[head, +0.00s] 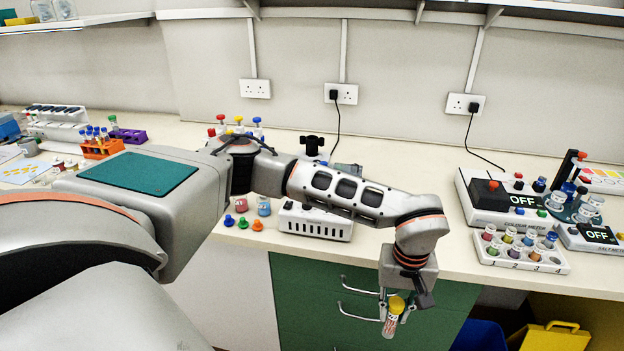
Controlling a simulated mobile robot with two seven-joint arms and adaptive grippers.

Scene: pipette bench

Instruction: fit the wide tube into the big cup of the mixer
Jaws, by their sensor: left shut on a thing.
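My left gripper (395,316) is shut on a tube with a yellow cap (396,304). The tube (391,325) hangs near upright in front of the green drawers, beyond the bench's front edge and below its top. A white slotted box (315,224) stands on the bench behind my left arm, partly covered by it. A black knobbed part (312,144) shows above the arm. I cannot tell whether these belong to the mixer, and its big cup cannot be made out. My right gripper is not in view.
A meter reading OFF (490,205) and a white rack of jars (520,255) stand at the right. Coloured stoppers (243,222) lie left of the slotted box. An orange tube rack (103,149) stands far left. The bench (430,180) is clear between arm and meter.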

